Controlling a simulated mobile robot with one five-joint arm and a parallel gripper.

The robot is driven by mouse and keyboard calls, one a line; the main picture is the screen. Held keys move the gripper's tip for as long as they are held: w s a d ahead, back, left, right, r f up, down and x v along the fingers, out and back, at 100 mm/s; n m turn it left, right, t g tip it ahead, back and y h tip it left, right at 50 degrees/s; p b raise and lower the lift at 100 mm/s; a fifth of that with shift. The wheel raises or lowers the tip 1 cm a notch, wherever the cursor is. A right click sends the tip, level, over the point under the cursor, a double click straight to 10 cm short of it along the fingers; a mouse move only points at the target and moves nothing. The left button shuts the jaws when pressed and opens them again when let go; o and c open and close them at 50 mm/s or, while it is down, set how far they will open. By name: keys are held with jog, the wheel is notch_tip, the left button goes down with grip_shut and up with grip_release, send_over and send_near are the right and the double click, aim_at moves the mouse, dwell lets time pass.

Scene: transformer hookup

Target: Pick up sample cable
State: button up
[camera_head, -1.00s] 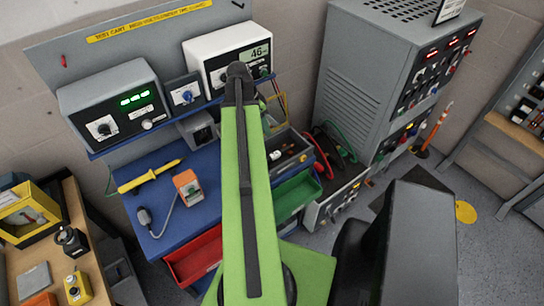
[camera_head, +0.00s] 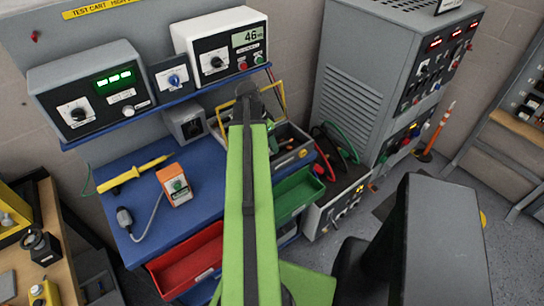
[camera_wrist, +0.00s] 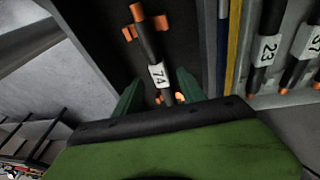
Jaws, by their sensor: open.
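A short dark cable piece (camera_wrist: 147,45) with orange ends and a white tag reading 74 lies in a dark compartment in the wrist view. Its lower part runs between the two green fingers of my gripper (camera_wrist: 160,88), which stand apart on either side. I cannot tell how far above the cable the fingers are. More dark cable pieces with orange ends lie to the right, one tagged 23 (camera_wrist: 267,48) and one tagged 37 (camera_wrist: 312,45).
A grey bin (camera_head: 306,157) stands on the blue cart top (camera_head: 215,160), with a yellow frame (camera_head: 283,100) behind it. Red (camera_head: 185,262) and green (camera_head: 298,194) drawers stick out in front. A yellow probe (camera_head: 132,175) and an orange meter (camera_head: 175,185) lie left. Instruments stand on the shelf above.

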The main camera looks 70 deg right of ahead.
jog(key=shift+b+x, duration=0.35)
jog(key=shift+x, duration=0.7)
jog(key=shift+r, duration=0.1)
jog(key=shift+a, duration=0.1)
grip_shut()
jog(key=shift+r, duration=0.1)
